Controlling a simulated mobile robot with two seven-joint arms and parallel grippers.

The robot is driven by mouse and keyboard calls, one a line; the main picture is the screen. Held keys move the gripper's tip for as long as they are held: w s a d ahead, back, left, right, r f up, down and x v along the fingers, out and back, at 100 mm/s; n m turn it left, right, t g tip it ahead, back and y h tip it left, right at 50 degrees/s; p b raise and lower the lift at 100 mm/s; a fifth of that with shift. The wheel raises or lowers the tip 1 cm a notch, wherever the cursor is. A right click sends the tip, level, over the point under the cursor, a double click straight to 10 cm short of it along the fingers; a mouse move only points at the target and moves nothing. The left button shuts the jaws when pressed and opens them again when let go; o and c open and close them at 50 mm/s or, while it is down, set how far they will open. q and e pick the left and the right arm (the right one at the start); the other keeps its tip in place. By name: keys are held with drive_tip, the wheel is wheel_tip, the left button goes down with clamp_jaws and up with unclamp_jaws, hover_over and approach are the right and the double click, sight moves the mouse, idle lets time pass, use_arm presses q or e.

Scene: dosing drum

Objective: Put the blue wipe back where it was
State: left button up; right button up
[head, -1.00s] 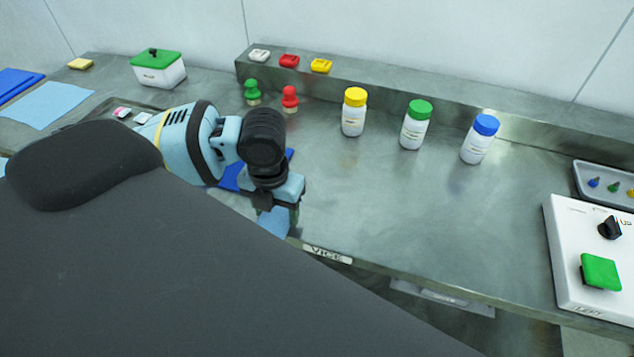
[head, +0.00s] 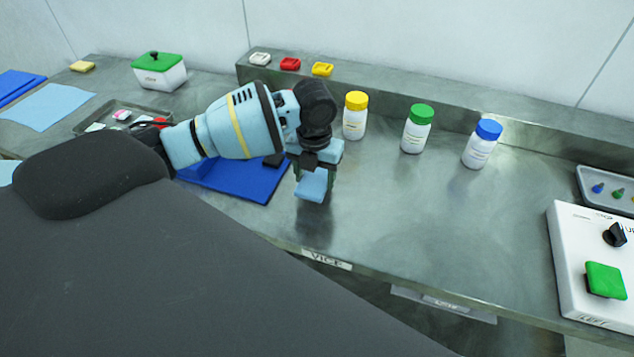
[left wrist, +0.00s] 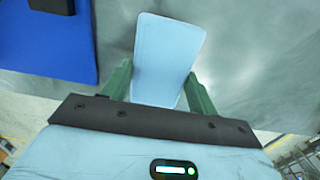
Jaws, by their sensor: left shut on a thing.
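The blue wipe (left wrist: 165,55) is a pale blue flat piece between the two green fingers of my left gripper (left wrist: 158,90) in the left wrist view. In the head view the left gripper (head: 314,190) is shut on the wipe (head: 312,184) and holds it above the bare metal bench, right of the dark blue mat (head: 245,182). My right gripper is not in view.
Bottles with yellow (head: 355,115), green (head: 417,128) and blue (head: 482,144) caps stand behind and to the right. A light blue sheet (head: 48,106), a tray (head: 85,125) and a green-lidded box (head: 159,72) are at left. A white control box (head: 575,255) is at right. The bench's middle is clear.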

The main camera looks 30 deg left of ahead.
sight(317, 177)
use_arm(q)
drive_tip(key=shift+w+f, duration=0.15)
drive_tip(key=shift+w, duration=0.3)
drive_tip(key=shift+f, duration=1.6)
drive_tip(key=shift+f, duration=0.15)
drive_tip(key=o, duration=0.9)
drive_tip(key=shift+o, duration=0.2)
wheel_tip(317, 177, up, 12)
drive_tip(key=shift+r, duration=0.15)
